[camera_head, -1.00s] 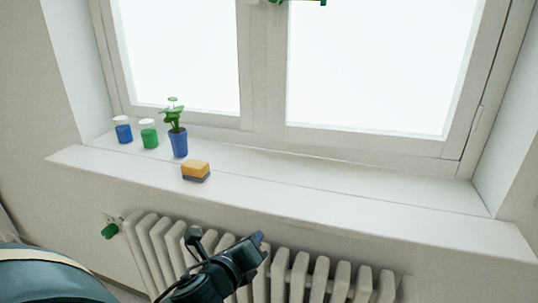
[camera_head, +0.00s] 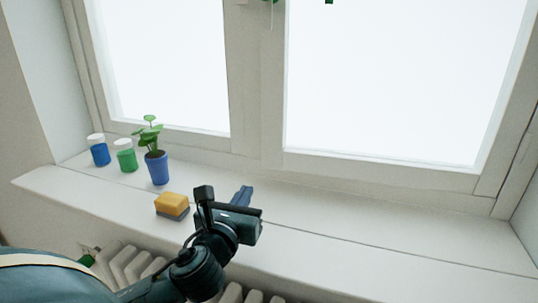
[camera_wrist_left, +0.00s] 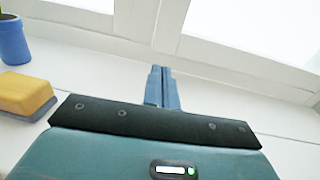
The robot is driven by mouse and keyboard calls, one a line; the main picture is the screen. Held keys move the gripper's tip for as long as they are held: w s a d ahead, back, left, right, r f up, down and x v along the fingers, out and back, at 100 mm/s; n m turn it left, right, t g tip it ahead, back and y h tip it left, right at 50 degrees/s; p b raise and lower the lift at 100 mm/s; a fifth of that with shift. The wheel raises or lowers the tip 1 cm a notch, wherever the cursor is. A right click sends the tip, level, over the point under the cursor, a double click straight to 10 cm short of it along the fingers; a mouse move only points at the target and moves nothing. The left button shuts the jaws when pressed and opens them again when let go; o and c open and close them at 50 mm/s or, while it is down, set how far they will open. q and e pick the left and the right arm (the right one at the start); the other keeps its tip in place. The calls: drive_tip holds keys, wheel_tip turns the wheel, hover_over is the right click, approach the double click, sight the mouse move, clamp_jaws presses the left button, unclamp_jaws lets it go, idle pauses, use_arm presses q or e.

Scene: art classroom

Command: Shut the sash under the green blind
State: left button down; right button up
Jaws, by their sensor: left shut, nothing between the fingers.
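A white window with two sashes stands behind the sill. The left sash (camera_head: 185,139) and the right sash (camera_head: 380,170) each have a bright pane. Both look flush with the frame, but their tops are cut off. No blind shows; small green parts (camera_head: 329,2) at the top edge are too cropped to identify. My left gripper (camera_head: 243,194) is shut and empty over the sill, right of the sponge and below the middle post. In the left wrist view its blue fingers (camera_wrist_left: 161,86) point toward the window frame. My right gripper is not in view.
On the sill (camera_head: 345,245) stand a blue jar (camera_head: 100,155), a green jar (camera_head: 126,160), a plant in a blue pot (camera_head: 158,170) and a yellow-grey sponge (camera_head: 172,204). The sill's right part is clear. A radiator (camera_head: 125,262) is below.

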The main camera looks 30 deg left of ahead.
sight(266, 157)
use_arm(q)
drive_tip(key=shift+w+r, duration=0.1)
drive_tip(key=shift+w, duration=0.05)
drive_tip(key=shift+w+a+r, duration=0.1)
drive_tip(key=shift+w+a, duration=0.05)
drive_tip(key=shift+w, duration=0.1)
drive_tip(key=p+x, duration=0.1)
drive_tip(key=x, duration=1.1)
drive_tip(key=shift+w+a, duration=0.1)
drive_tip(key=shift+w, duration=0.25)
